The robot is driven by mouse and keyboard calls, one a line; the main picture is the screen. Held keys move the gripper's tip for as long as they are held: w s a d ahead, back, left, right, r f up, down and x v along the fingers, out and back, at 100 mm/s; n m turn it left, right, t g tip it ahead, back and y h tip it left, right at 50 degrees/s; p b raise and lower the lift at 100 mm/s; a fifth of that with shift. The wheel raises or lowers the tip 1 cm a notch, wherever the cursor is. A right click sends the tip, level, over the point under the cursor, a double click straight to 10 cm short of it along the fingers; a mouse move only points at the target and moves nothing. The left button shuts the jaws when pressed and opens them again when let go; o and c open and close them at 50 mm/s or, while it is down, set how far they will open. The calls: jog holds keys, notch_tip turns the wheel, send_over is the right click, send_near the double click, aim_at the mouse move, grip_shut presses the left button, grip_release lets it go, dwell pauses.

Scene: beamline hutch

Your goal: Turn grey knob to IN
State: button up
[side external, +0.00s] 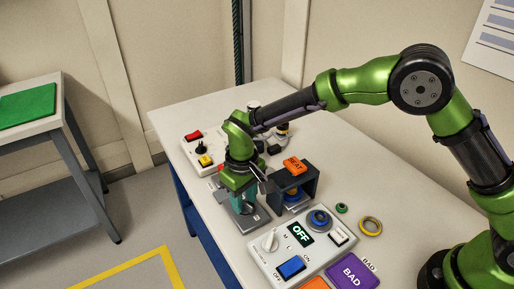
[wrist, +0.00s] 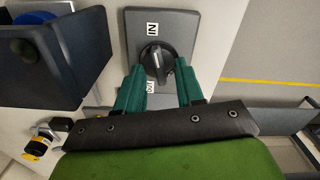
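The dark grey knob (wrist: 157,58) sits on a grey plate (wrist: 183,22) in the wrist view. An IN label (wrist: 151,28) is above the knob, and a second label (wrist: 150,86), partly hidden and seemingly OUT, is below it. I cannot tell for sure which label the knob points to. My gripper (wrist: 160,67) is open, its teal fingers on the left and right of the knob with visible gaps. In the side view my gripper (side external: 243,205) points down over the plate (side external: 262,217), and the knob is hidden there.
A dark open-fronted housing (side external: 311,184) with an orange tag (side external: 293,166) stands close beside my gripper. In front is a control panel (side external: 334,252) with a white knob and an OFF display. A box (side external: 187,147) with red and yellow switches is behind. Loose rings lie at right.

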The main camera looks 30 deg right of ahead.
aim_at(244, 202)
notch_tip(244, 202, up, 17)
dwell(0.4)
